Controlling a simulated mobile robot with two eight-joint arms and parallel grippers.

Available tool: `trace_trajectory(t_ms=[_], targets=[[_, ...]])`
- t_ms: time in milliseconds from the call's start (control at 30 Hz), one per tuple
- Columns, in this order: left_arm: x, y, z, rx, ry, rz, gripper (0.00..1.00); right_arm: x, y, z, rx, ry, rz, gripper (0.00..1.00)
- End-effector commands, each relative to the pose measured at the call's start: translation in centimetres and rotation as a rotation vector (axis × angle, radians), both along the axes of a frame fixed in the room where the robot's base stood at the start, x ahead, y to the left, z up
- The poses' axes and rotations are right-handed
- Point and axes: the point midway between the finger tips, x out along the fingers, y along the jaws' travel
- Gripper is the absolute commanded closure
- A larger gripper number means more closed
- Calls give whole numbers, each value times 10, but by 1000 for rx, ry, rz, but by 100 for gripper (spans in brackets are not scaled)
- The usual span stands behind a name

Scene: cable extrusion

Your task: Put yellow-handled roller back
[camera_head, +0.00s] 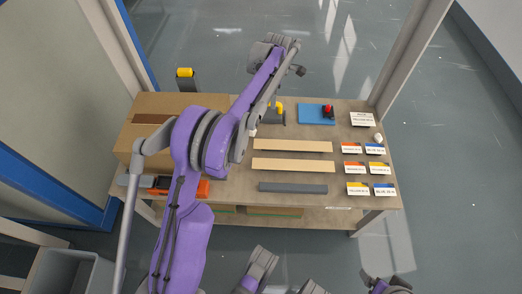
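A yellow-topped tool (279,107) with a dark body stands on the far part of the table, partly hidden by my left arm. Another yellow-topped dark item (185,73) shows at the far left, behind the box. I cannot tell for sure which is the yellow-handled roller. My purple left arm reaches across the table, and its gripper end (285,48) is beyond the far edge, over the floor. The fingers are too small to tell open from shut, and I see nothing held. Grey parts of my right arm show at the bottom edge, where its gripper (386,286) is unclear.
A cardboard box (160,118) stands at the table's left, with an orange tool (203,188) near it. Two tan strips (292,146) and a grey strip (292,188) lie mid-table. A blue pad (311,114) bears a red item (328,110). Several label cards (362,119) are at right.

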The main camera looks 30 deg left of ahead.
Motion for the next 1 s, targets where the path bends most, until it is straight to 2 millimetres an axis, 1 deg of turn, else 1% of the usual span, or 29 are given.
trace_trajectory(t_ms=[67, 167, 267, 300, 367, 400, 467, 500, 567, 600, 667, 700, 767, 800, 900, 1000], targets=[[-9, -11, 10, 8, -2, -67, 0, 0, 0, 0, 0, 0, 0, 9], [-30, -33, 29, 31, -6, -232, 0, 0, 0, 0, 0, 0, 0, 9], [-64, -61, 50, 67, -11, -455, 0, 0, 0, 0, 0, 0, 0, 9], [-79, -72, 56, 84, -14, -547, 0, 0, 0, 0, 0, 0, 0, 9], [-104, -88, 65, 110, -18, -686, 0, 0, 0, 0, 0, 0, 0, 9], [-121, -97, 69, 129, -21, -780, 0, 0, 0, 0, 0, 0, 0, 9], [-148, -112, 73, 158, -24, -918, 0, 0, 0, 0, 0, 0, 0, 9], [-166, -120, 74, 180, -28, -1010, 0, 0, 0, 0, 0, 0, 0, 9], [-194, -133, 74, 212, -31, -1147, 0, 0, 0, 0, 0, 0, 0, 9], [-214, -141, 72, 236, -33, -1238, 0, 0, 0, 0, 0, 0, 0, 9], [-243, -151, 67, 273, -37, -1374, 0, 0, 0, 0, 0, 0, 0, 9], [-262, -158, 63, 298, -38, -1464, 0, 0, 0, 0, 0, 0, 0, 9], [-290, -166, 54, 337, -42, -1590, 0, 0, 0, 0, 0, 0, 0, 9], [-307, -171, 48, 362, -43, -1670, 0, 0, 0, 0, 0, 0, 0, 9], [-341, -179, 32, 420, -45, -1835, 0, 0, 0, 0, 0, 0, 0, 9], [-364, -184, 19, 461, -45, -1950, 0, 0, 0, 0, 0, 0, 0, 9]])
